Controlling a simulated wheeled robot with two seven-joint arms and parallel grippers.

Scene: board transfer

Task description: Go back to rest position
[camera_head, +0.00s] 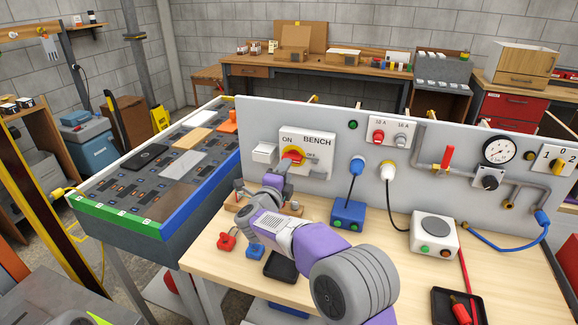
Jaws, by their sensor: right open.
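My right gripper (283,176) reaches up from the wooden bench, with my grey and purple right arm behind it. Its fingertips are close below the red rotary knob (293,156) on the switch box (318,150) marked "ON" and "BENCH". I cannot tell whether the fingertips touch the knob. The gripper is open, and nothing shows held in it. The knob sits on a yellow disc, partly covered by the gripper. My left gripper is not in view.
A grey upright panel (340,109) carries a gauge (499,150), switches and pipes. On the bench (350,213) stand a blue box (348,212), a white button box (433,233) and a black tray (442,296). A sloped board (95,214) holding flat parts stands left.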

